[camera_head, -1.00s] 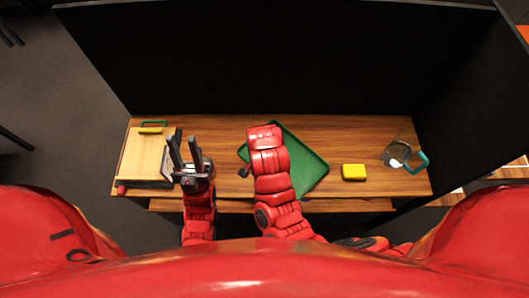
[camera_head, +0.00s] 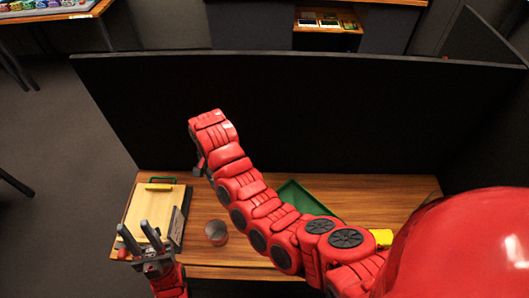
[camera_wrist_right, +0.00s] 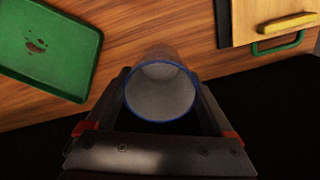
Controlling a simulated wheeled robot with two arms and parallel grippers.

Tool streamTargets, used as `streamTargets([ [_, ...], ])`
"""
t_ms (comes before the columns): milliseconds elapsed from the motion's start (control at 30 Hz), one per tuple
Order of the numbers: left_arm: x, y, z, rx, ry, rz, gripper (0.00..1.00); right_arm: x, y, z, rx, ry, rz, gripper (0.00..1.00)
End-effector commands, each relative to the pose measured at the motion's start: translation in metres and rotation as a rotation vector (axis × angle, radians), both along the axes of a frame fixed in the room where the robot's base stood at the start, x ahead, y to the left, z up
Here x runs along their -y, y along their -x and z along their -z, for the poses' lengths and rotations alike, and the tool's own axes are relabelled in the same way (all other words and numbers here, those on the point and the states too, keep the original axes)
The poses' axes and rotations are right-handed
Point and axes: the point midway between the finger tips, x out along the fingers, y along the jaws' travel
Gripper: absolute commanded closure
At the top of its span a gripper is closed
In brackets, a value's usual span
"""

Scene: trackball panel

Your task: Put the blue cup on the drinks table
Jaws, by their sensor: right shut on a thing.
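The blue cup (camera_wrist_right: 160,92) is clear with a blue rim. In the right wrist view it is between the two fingers of my right gripper (camera_wrist_right: 161,82), which is shut on it, its open end facing the camera. In the head view my right arm hides this cup and the gripper. My left gripper (camera_head: 137,228) is open and empty, beside the wooden board's front end. I cannot tell which surface is the drinks table; one table (camera_head: 60,18) at the far left bears colourful items.
The near wooden table (camera_head: 200,262) bears a board (camera_head: 143,211), a grey cup (camera_head: 216,232), a green tray (camera_head: 297,196) and a yellow block (camera_head: 381,237). A dark panel (camera_head: 320,110) stands behind it. A cabinet (camera_head: 328,32) is beyond; open floor lies left.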

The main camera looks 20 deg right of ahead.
Motion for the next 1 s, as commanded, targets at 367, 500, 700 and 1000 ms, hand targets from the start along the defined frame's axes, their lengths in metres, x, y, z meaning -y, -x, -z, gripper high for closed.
streamTargets([
  [367,0.0,0.0,0.047,0.0,0.0,0.0,0.64,0.0,0.001,0.061,0.0,0.001,0.0,0.75],
  [500,0.0,0.0,0.032,0.0,0.0,0.0,0.64,0.001,0.002,0.064,-0.006,0.003,0.001,0.75],
  [700,0.0,0.0,0.022,0.0,0.0,0.0,0.64,0.0,0.002,0.082,-0.006,0.002,0.0,0.75],
  [1000,0.0,0.0,0.019,0.0,0.0,0.0,0.64,0.0,0.0,0.1,0.001,-0.001,0.001,0.75],
])
